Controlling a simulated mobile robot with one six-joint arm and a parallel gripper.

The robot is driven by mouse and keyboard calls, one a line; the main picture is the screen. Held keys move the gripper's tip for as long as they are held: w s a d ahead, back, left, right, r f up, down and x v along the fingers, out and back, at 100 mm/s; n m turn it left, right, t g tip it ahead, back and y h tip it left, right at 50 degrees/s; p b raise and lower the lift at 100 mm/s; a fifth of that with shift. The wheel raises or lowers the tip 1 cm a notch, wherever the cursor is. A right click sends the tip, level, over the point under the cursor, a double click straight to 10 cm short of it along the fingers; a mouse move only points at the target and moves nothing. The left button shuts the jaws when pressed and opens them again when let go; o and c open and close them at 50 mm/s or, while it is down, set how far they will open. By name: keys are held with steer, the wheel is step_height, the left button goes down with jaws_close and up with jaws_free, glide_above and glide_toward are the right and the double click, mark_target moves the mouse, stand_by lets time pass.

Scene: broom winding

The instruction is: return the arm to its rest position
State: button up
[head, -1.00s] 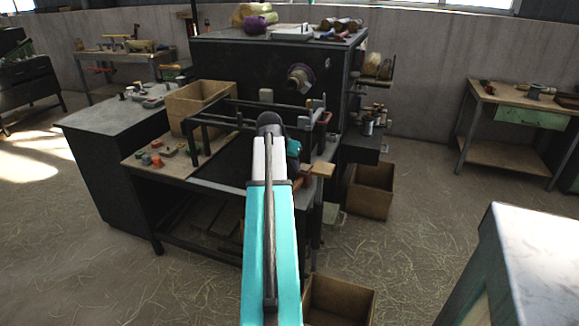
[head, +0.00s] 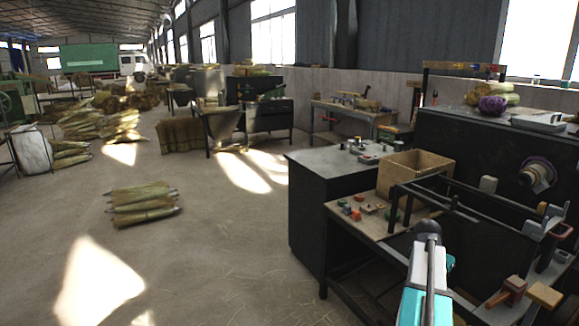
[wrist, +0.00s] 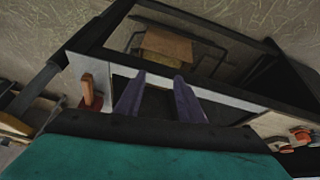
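My arm, white and turquoise with a dark joint at its top, shows at the lower right of the head view. My gripper's fingers are hidden there behind the arm. In the wrist view my gripper (wrist: 159,92) has its two purple-grey fingers apart with nothing held between them. It is above the winding machine's bench, whose dark frame (wrist: 230,50) and pale edge lie around the fingers.
The winding bench with a cardboard box (head: 413,174) and small coloured parts (head: 352,212) stands close at the right. A dark cabinet (head: 318,220) is beside it. Broom bundles (head: 143,204) lie on the floor at left. Open floor lies between.

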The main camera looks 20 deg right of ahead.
steer(key=w+a+f+n+y, duration=0.15)
steer(key=w+a+f, duration=0.25)
steer(key=a+f, duration=0.4)
steer(key=w+a+f+n+y, duration=0.1)
steer(key=w+a+f+n, duration=0.1)
steer(key=w+a+f, duration=0.6)
steer(key=s+a+f+n+g+p, duration=0.1)
steer(key=s+a+f, duration=0.1)
steer(key=a+f, duration=0.35)
steer(key=s+a+f+n, duration=0.1)
steer(key=a+f, duration=0.1)
steer(key=a, duration=0.6)
steer(key=s+a+f+n+g+p, duration=0.1)
steer(key=s+a+f, duration=0.15)
steer(key=a, duration=0.35)
steer(key=s+a+f+n+g+y, duration=0.1)
steer(key=s+a+f+n, duration=0.1)
steer(key=s+a+f, duration=0.45)
steer(key=s+a+f+n+y, duration=0.1)
steer(key=s+a+f+n, duration=0.15)
steer(key=a, duration=0.65)
steer(key=s+a+f+n+g, duration=0.1)
steer(key=s+a+f+n, duration=0.1)
steer(key=s+a, duration=0.2)
steer(key=s+a+f+n+g, duration=0.1)
steer(key=s+a, duration=0.4)
steer(key=s, duration=0.5)
steer(key=shift+s+a+f+n+g+y, duration=0.3)
steer(key=shift+f+n+y, duration=0.05)
steer(key=shift+f+n, duration=0.45)
